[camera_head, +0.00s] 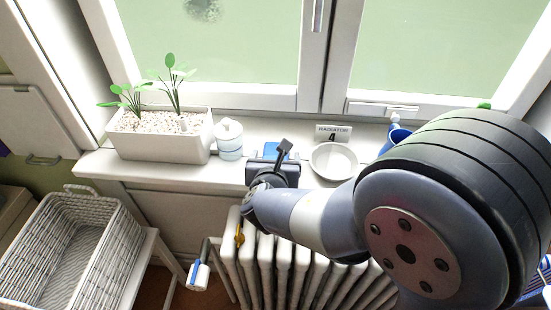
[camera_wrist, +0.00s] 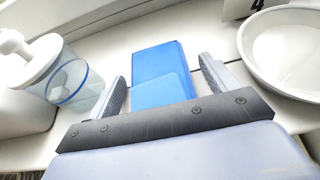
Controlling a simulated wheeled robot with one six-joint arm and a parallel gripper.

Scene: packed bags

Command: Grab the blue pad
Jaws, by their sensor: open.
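The blue pad (camera_wrist: 158,64) lies on the white windowsill, seen between my gripper's two fingers in the wrist view. It looks like a flat blue rectangle with a lighter blue section at its near end. In the head view only a small part of the blue pad (camera_head: 277,148) shows behind my gripper (camera_head: 270,155). My gripper (camera_wrist: 163,83) is open, with one finger on each side of the pad. The fingers look apart from the pad, and I cannot tell how high they are above the sill.
A white lidded jar (camera_head: 229,141) stands left of the pad and a white bowl (camera_head: 333,161) right of it. A planter (camera_head: 158,139) is farther left. A "RADIATOR 4" sign (camera_head: 332,133) and a blue cup (camera_head: 393,139) are to the right. A radiator (camera_head: 283,262) and wicker basket (camera_head: 118,250) are below.

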